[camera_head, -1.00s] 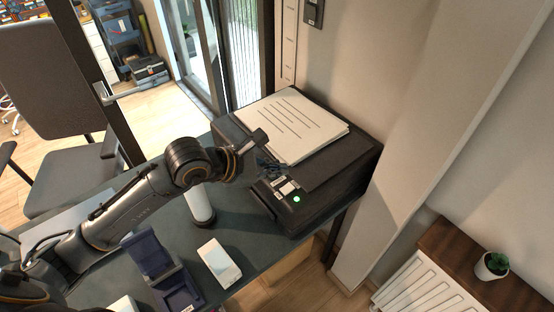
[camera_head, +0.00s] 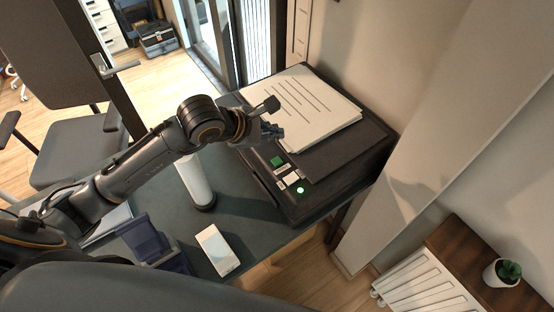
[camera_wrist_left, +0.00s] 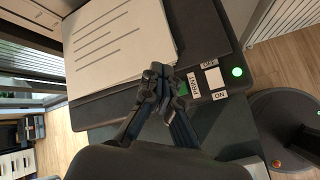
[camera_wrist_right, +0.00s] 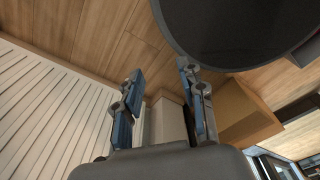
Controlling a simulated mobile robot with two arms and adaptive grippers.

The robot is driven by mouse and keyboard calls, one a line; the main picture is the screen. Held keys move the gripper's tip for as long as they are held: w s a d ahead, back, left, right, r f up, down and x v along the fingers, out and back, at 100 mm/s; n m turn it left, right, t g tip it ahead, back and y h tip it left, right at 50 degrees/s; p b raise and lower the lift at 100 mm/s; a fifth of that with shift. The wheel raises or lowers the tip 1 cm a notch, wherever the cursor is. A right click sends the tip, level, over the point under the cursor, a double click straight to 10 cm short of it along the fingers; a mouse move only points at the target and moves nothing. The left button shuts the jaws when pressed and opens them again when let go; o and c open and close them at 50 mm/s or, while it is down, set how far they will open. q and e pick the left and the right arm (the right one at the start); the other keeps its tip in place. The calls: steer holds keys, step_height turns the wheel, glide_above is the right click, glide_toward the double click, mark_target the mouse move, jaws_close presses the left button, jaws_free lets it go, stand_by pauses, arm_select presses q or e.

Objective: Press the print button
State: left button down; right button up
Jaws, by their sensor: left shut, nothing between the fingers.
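The black printer (camera_head: 336,172) stands on the dark desk. Its green print button (camera_head: 277,161) is on the front left panel, above white buttons and a lit green light (camera_head: 300,190). In the left wrist view the green button (camera_wrist_left: 184,89) is partly hidden by the fingers, beside the PRINT label (camera_wrist_left: 193,86). My left gripper (camera_head: 274,132) is shut and empty, over the printer near the paper edge, beyond the button in the head view. Whether its tips touch the printer is unclear. My right gripper (camera_wrist_right: 160,72) is open and empty, seen only in its wrist view.
A paper stack (camera_head: 302,107) lies on the printer. A white cylinder (camera_head: 195,182), a white phone-like slab (camera_head: 217,250) and a dark blue box (camera_head: 146,240) are on the desk (camera_head: 244,226). A wall and radiator (camera_head: 434,287) are at right.

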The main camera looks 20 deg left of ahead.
mark_target(274, 162)
arm_select(q)
step_height(274, 162, down, 2)
steer(key=shift+s+f+b, duration=0.1)
steer(key=shift+f+b, duration=0.05)
steer(key=shift+b, duration=0.3)
step_height(274, 162, down, 5)
steer(key=b, duration=0.3)
steer(key=shift+f+b, duration=0.3)
steer(key=shift+b, duration=0.25)
arm_select(e)
steer(key=f, duration=0.5)
steer(key=shift+w+a+f, duration=0.1)
steer(key=shift+w+a, duration=0.1)
steer(key=shift+w, duration=0.05)
steer(key=shift+w, duration=0.25)
arm_select(q)
steer(key=shift+f+b, duration=0.4)
steer(key=shift+b, duration=0.2)
arm_select(e)
steer(key=shift+d+f, duration=0.1)
steer(key=shift+f, duration=0.55)
